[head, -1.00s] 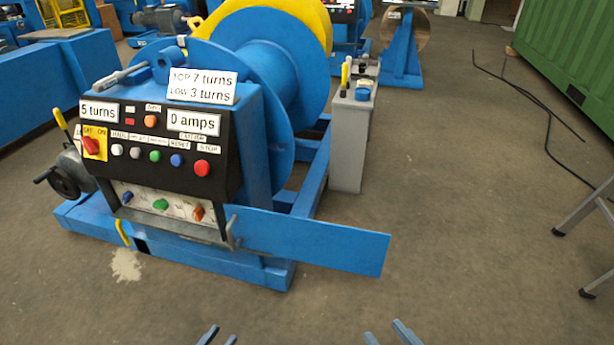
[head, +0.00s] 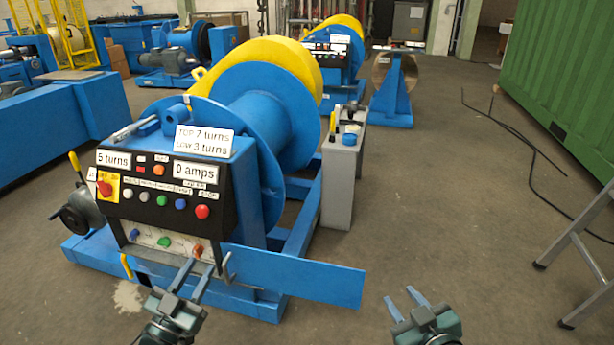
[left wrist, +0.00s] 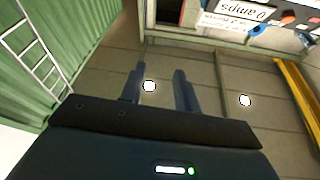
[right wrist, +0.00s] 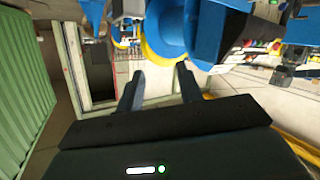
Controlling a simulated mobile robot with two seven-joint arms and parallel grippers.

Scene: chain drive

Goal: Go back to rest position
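My left gripper (head: 190,276) is in the lower middle of the head view, in front of the winch's control panel. Its two fingers stand apart with nothing between them, as the left wrist view (left wrist: 160,82) also shows. My right gripper (head: 402,304) is at the lower right over bare floor. Its fingers are apart and empty in the right wrist view (right wrist: 160,82). The control panel (head: 155,178) carries coloured buttons and labels reading "5 turns" and "0 amps". In the head view, the left gripper overlaps the panel's lower edge; contact cannot be told.
The blue winch drum (head: 255,110) stands behind the panel. A blue plate (head: 295,274) juts out right between my grippers. A grey pedestal (head: 340,185) stands beside the winch. A metal stepladder (head: 585,240) and green container (head: 565,75) are at right.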

